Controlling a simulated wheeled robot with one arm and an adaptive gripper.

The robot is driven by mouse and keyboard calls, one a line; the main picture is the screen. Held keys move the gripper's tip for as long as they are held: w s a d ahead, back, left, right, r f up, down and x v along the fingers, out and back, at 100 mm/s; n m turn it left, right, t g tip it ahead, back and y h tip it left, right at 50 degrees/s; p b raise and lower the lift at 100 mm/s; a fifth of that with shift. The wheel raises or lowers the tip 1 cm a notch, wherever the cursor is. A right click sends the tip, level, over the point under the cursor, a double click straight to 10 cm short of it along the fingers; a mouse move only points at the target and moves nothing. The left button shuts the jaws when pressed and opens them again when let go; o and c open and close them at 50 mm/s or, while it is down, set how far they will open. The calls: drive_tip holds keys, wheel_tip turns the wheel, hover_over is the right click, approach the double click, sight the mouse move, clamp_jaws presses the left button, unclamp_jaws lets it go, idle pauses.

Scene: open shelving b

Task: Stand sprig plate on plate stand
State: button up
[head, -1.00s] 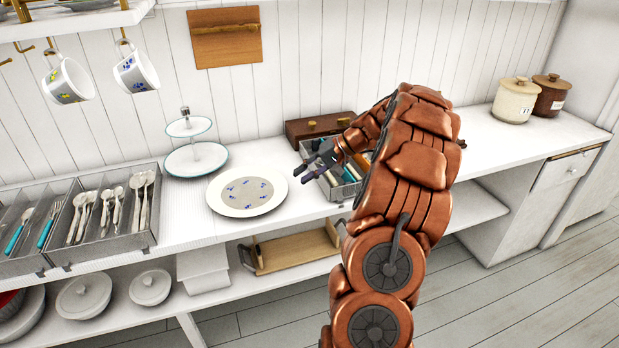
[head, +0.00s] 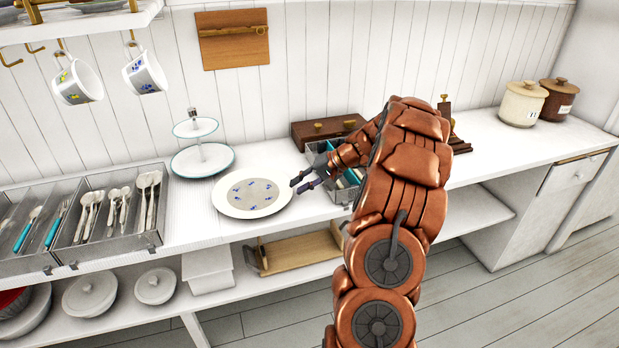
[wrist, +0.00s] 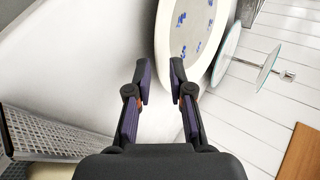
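The sprig plate (head: 251,193), cream-rimmed with a grey centre and small blue sprigs, lies flat on the white counter near its front edge. It also shows in the wrist view (wrist: 190,40), just beyond the fingertips. My gripper (head: 299,183) is at the plate's right rim, with its fingers apart and nothing held. In the wrist view my gripper (wrist: 161,70) has a clear gap between its fingers, and the right finger overlaps the rim; contact cannot be told. A dark wooden piece with brass uprights (head: 455,140), perhaps the plate stand, is partly hidden behind my arm.
A two-tier stand (head: 202,160) stands behind and left of the plate. Cutlery trays (head: 108,215) are at left. A grey bin (head: 340,192) and a wooden box (head: 325,130) are right of the plate. Canisters (head: 522,104) stand far right. The counter before them is clear.

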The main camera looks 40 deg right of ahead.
drive_tip(key=shift+x, duration=1.2)
clamp_jaws()
